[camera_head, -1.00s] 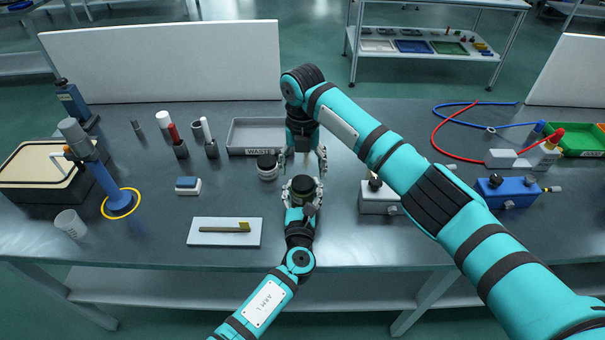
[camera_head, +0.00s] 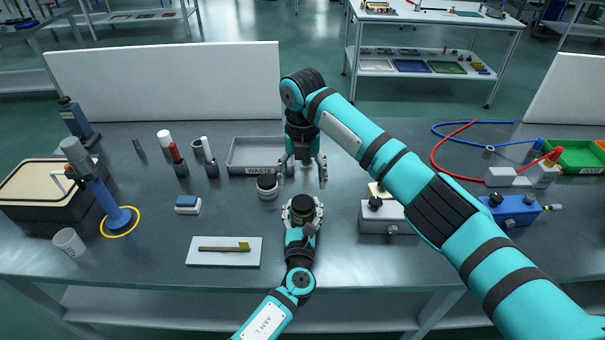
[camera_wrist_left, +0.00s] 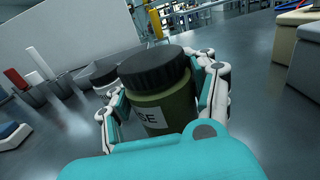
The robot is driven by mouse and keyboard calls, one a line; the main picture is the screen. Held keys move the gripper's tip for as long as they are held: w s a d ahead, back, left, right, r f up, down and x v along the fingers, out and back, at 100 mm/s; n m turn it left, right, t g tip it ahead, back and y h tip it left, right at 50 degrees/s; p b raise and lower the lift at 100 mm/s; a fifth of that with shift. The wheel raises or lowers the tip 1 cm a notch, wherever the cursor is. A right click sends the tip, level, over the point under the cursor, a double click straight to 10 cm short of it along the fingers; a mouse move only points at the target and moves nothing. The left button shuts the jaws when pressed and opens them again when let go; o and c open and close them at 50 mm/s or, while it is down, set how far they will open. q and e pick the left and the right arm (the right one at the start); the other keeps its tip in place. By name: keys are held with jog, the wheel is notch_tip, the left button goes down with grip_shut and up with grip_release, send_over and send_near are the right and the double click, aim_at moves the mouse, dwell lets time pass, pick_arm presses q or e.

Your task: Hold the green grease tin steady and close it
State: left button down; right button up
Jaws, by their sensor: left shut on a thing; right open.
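The green grease tin (camera_wrist_left: 178,108) stands upright with a black lid (camera_wrist_left: 153,66) sitting on its top. How tightly the lid is closed cannot be told. In the head view only the tin's dark top (camera_head: 302,202) shows clearly. My left gripper (camera_head: 302,213) is shut around the tin's body, with a finger on each side. My right gripper (camera_head: 304,174) is open and empty, pointing down just behind and above the tin, apart from the lid.
A second black-lidded jar (camera_head: 267,187) stands close behind to the left. Behind it is a grey WASTE tray (camera_head: 236,171). A white plate with a brush (camera_head: 204,258) lies front left. A grey box (camera_head: 383,222) stands to the right, beneath my right arm.

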aim_at(303, 202)
notch_tip(303, 202, down, 7)
jog(key=shift+f, duration=0.2)
jog(key=shift+c, duration=0.4)
jog(key=c, duration=1.2)
jog(key=o, duration=1.3)
jog(key=shift+o, duration=0.2)
jog(key=shift+r, duration=0.1)
jog(key=shift+r, duration=2.15)
jog(key=o, duration=0.6)
jog(key=shift+c, duration=0.2)
notch_tip(303, 202, up, 12)
